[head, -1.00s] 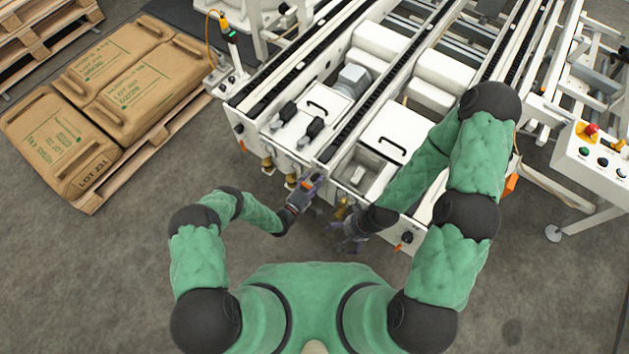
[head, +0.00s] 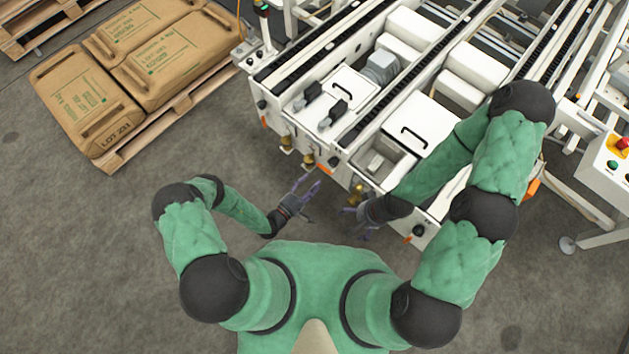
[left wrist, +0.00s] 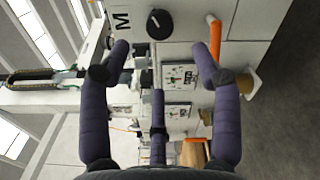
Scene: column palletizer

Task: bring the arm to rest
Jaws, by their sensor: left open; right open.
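My left gripper (head: 308,188) is open and empty in the head view, in front of the near end of the white conveyor machine (head: 330,157). Its spread purple fingers also show in the left wrist view (left wrist: 160,85), with the machine's front panel beyond them. The panel carries a black knob (left wrist: 159,24), gauges and an orange handle (left wrist: 214,38). My right gripper (head: 357,220) is open in the head view, a little lower and to the right, close to the machine's front. The right forearm hides part of the machine, and the right gripper's fingers are small and partly hidden.
A wooden pallet (head: 120,158) with several brown sacks (head: 82,103) lies at the upper left. A control box (head: 606,165) with buttons stands at the right edge. Brass fittings (head: 307,160) stick out of the machine's front. The grey floor at the lower left is clear.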

